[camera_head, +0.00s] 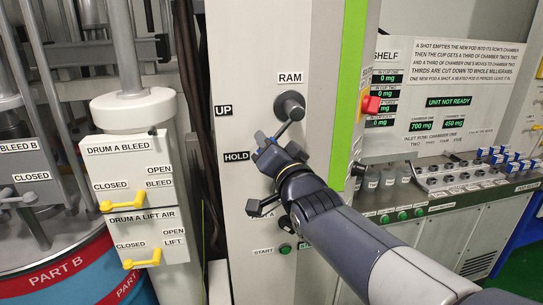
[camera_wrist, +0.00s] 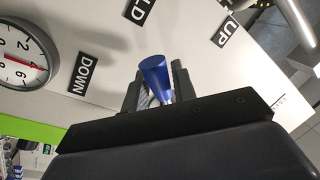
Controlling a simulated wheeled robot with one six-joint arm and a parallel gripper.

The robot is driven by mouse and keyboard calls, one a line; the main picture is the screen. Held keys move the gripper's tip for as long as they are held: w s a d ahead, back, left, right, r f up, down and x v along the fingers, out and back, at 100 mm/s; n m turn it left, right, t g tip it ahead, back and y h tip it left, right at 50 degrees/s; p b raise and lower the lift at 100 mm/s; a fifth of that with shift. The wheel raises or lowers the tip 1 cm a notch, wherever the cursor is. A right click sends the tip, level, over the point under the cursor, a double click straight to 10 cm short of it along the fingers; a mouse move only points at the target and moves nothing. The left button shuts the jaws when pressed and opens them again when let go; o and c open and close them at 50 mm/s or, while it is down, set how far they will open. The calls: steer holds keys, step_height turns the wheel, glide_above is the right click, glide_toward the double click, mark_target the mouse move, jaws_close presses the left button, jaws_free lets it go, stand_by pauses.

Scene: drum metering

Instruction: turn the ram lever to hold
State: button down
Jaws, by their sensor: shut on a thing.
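The ram lever has a round grey hub (camera_head: 290,105) under the RAM label, and its arm runs down and left into my gripper (camera_head: 268,148). In the wrist view its blue handle (camera_wrist: 153,70) stands between the two dark fingers of my gripper (camera_wrist: 157,90), which is shut on it. The HOLD label (camera_head: 237,156) is just left of the gripper, and the UP label (camera_head: 223,109) is above that. In the wrist view, DOWN (camera_wrist: 85,73) lies left of the handle and UP (camera_wrist: 228,30) right. The lever's exact setting cannot be told.
A drum bleed panel (camera_head: 120,150) and lift air panel (camera_head: 145,240) with yellow levers stand at left. A red knob (camera_head: 371,104) and a shelf display are at right. A green START button (camera_head: 285,249) is below my arm. The wrist view shows a round gauge (camera_wrist: 22,50).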

steer(key=shift+a+r+m, duration=0.15)
steer(key=shift+m, duration=0.25)
steer(key=c, duration=1.2)
jaws_free()
steer(key=b+v, duration=0.2)
steer(key=v, duration=0.9)
steer(key=shift+a, duration=0.15)
steer(key=shift+w, duration=0.1)
steer(key=shift+p+x, duration=0.85)
steer(key=shift+x, duration=4.5)
